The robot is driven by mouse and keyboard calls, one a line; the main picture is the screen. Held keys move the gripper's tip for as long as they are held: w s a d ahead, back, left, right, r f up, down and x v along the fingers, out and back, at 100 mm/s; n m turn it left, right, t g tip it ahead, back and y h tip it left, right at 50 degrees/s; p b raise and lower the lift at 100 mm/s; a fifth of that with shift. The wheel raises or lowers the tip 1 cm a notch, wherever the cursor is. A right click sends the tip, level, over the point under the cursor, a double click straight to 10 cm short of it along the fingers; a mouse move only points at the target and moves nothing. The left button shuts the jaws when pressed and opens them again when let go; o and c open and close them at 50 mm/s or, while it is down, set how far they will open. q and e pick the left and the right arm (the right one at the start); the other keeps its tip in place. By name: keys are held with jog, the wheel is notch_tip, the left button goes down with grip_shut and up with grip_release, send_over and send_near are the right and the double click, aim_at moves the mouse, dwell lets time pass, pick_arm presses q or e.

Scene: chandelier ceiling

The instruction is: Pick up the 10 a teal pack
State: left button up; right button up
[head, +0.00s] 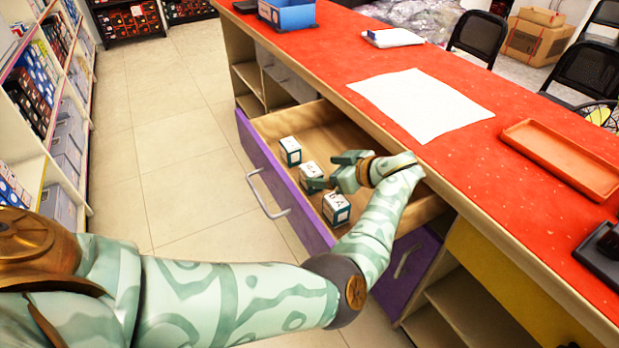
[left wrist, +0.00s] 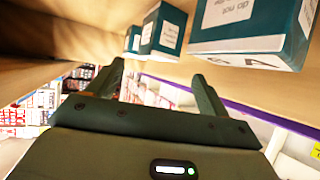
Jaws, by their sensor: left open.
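Three white and teal packs stand in a row in the open drawer: a far pack (head: 290,151), a middle pack (head: 311,175) and a near pack (head: 336,209). The near pack's label ends in "A", but I cannot read which pack is the 10 A one. My left gripper (head: 324,170) is open in the drawer beside the middle pack, partly covering it in the head view. In the left wrist view, the open fingers (left wrist: 157,72) have nothing between them, and the packs (left wrist: 162,32) appear beyond and to the right. My right gripper is out of view.
The purple-fronted drawer (head: 262,168) is pulled out beneath the red counter (head: 470,80), whose edge lies close to my left forearm. A sheet of paper (head: 420,103) and an orange tray (head: 563,158) lie on top. The tiled floor (head: 170,120) left of the drawer is clear.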

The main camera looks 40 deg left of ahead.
aim_at(313, 170)
pick_arm(q)
jog(key=x, duration=0.1)
jog(key=b+x, duration=0.1)
jog(key=x, duration=0.2)
jog(key=shift+w+f+b, duration=0.3)
jog(key=shift+w, duration=0.1)
jog(key=shift+a, duration=0.45)
jog(key=c, duration=1.4)
jog(key=shift+o, duration=0.2)
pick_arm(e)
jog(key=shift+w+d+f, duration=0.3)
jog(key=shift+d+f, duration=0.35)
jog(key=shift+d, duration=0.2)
